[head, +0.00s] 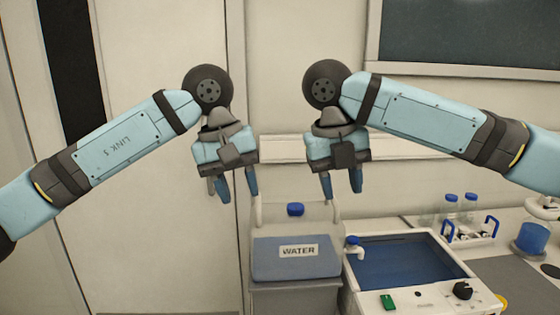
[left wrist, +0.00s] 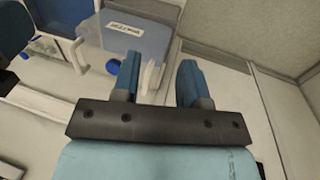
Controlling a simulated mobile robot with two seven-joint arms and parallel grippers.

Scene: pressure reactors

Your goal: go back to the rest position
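My left gripper (head: 236,188) hangs in the air at the centre left of the head view, fingers pointing down. Its two blue fingers are apart with nothing between them; they also show in the left wrist view (left wrist: 157,82). My right gripper (head: 341,184) hangs beside it to the right, fingers down, apart and empty. Both arms are raised in front of the wall and touch nothing that I can see.
A water container (head: 270,262) with a blue cap stands below the grippers. A bench at the right carries a blue basin (head: 408,262) with a tap, a rack with bottles (head: 471,203) and a blue cylinder (head: 533,238). The air around both grippers looks clear.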

